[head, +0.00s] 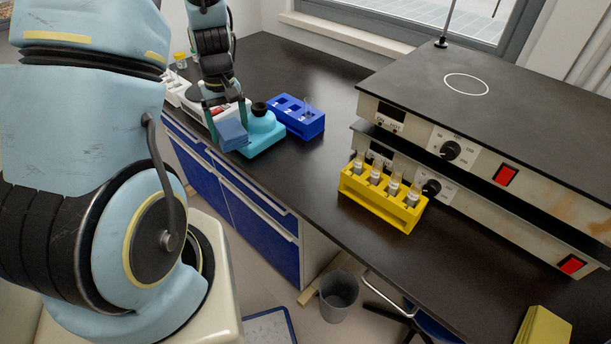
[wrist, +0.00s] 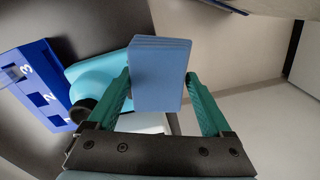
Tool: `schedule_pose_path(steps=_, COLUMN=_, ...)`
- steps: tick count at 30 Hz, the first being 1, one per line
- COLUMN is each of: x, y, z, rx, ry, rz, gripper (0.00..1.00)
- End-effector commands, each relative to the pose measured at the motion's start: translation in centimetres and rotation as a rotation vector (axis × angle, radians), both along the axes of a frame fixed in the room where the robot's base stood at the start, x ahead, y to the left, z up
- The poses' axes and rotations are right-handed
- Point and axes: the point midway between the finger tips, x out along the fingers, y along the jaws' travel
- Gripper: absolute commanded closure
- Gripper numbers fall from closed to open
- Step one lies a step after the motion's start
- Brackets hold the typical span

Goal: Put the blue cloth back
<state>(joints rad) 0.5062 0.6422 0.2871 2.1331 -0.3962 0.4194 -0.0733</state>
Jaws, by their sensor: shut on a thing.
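The blue cloth (head: 232,135) is a folded, layered block. My gripper (head: 227,122) is shut on it and holds it at the front edge of the dark bench, beside a turquoise device (head: 262,132) with a black cup on top. In the wrist view the cloth (wrist: 160,72) sits between the two green fingers of my gripper (wrist: 160,95). Whether the cloth touches the bench or the device cannot be told.
A blue numbered rack (head: 296,116) stands just right of the turquoise device. A yellow rack (head: 383,196) holds several tubes before the stacked hotplate units (head: 490,100). A yellow folded item (head: 543,326) lies at the lower right. Bench between the racks is clear.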

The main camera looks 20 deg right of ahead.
Motion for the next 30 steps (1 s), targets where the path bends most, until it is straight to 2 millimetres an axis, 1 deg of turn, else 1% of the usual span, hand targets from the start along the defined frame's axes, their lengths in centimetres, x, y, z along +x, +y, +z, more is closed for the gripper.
schedule_pose_path(steps=1, x=-0.8, y=-2.0, z=0.1, rx=0.000, ry=-0.002, rz=0.013, gripper=0.68)
schedule_pose_path(steps=5, x=-3.2, y=-6.3, z=0.7, rx=0.001, ry=-0.006, rz=0.085, gripper=0.68)
schedule_pose_path(steps=6, x=-4.2, y=-7.8, z=0.8, rx=0.000, ry=-0.007, rz=0.110, gripper=0.68)
schedule_pose_path(steps=9, x=-6.7, y=-11.1, z=1.3, rx=-0.003, ry=-0.008, rz=0.176, gripper=0.68)
schedule_pose_path(steps=12, x=-9.1, y=-13.7, z=1.7, rx=-0.007, ry=-0.008, rz=0.234, gripper=0.68)
schedule_pose_path(steps=15, x=-11.2, y=-15.6, z=2.0, rx=-0.010, ry=-0.005, rz=0.282, gripper=0.68)
schedule_pose_path(steps=18, x=-12.6, y=-16.7, z=2.3, rx=-0.012, ry=-0.004, rz=0.316, gripper=0.68)
schedule_pose_path(steps=20, x=-13.1, y=-17.1, z=2.3, rx=-0.012, ry=-0.003, rz=0.329, gripper=0.68)
schedule_pose_path(steps=22, x=-13.4, y=-17.3, z=1.9, rx=-0.011, ry=-0.002, rz=0.339, gripper=0.68)
schedule_pose_path(steps=30, x=-13.5, y=-17.3, z=-2.7, rx=-0.009, ry=-0.001, rz=0.345, gripper=0.68)
